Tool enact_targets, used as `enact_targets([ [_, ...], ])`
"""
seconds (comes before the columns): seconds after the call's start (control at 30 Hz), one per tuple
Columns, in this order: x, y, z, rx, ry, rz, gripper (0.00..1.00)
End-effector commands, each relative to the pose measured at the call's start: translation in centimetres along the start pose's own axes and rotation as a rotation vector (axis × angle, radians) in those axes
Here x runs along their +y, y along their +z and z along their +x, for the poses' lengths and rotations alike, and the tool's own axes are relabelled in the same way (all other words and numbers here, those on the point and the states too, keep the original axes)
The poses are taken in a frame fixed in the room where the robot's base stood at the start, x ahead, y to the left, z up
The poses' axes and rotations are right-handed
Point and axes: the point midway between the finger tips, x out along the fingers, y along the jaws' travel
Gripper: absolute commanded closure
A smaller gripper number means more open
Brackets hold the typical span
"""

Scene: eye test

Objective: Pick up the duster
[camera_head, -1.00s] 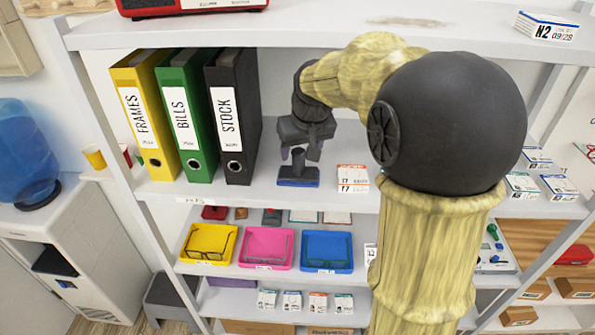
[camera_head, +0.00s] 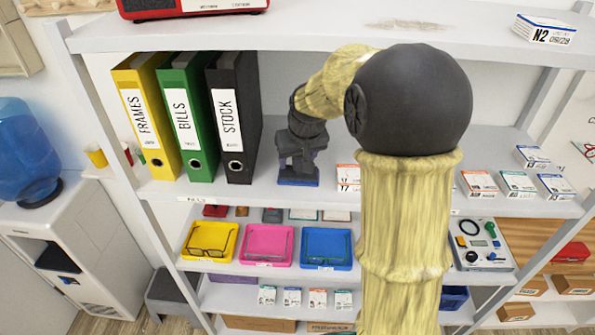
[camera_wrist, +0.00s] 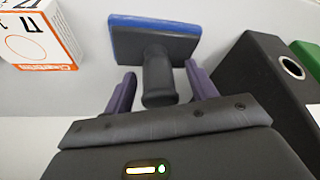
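The duster has a dark upright handle and a flat base with a blue edge. In the head view, the duster (camera_head: 298,182) stands on the shelf, right of the black STOCK binder, with its handle hidden by my gripper (camera_head: 299,160). In the wrist view, the duster (camera_wrist: 152,38) is straight ahead and its handle points towards me. The purple fingers of my gripper (camera_wrist: 160,74) are open, one on each side of the handle. A gap shows between the handle and each finger.
The black STOCK binder (camera_head: 234,120) stands close to the left of my gripper. A white and orange box (camera_head: 348,177) is to the right of the duster, partly behind my arm. Another shelf board (camera_head: 320,38) runs above. Trays with glasses (camera_head: 326,249) sit below.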

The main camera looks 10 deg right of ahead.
Motion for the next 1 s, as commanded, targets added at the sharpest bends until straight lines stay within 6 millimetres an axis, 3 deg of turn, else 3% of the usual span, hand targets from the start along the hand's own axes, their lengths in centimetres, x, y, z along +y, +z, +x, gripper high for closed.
enact_targets([
  [0.03,0.0,0.0,0.0,0.0,0.0,0.0,0.51],
  [0.23,0.0,0.0,0.0,0.0,0.0,0.0,0.9],
  [0.3,0.0,0.0,0.0,0.001,0.0,0.0,0.95],
  [0.63,0.0,-0.2,-0.4,0.003,0.0,0.0,0.95],
  [0.93,0.0,-1.4,-3.1,0.005,0.001,-0.001,0.95],
  [1.0,0.0,-0.7,-3.4,0.002,0.001,0.0,0.95],
])
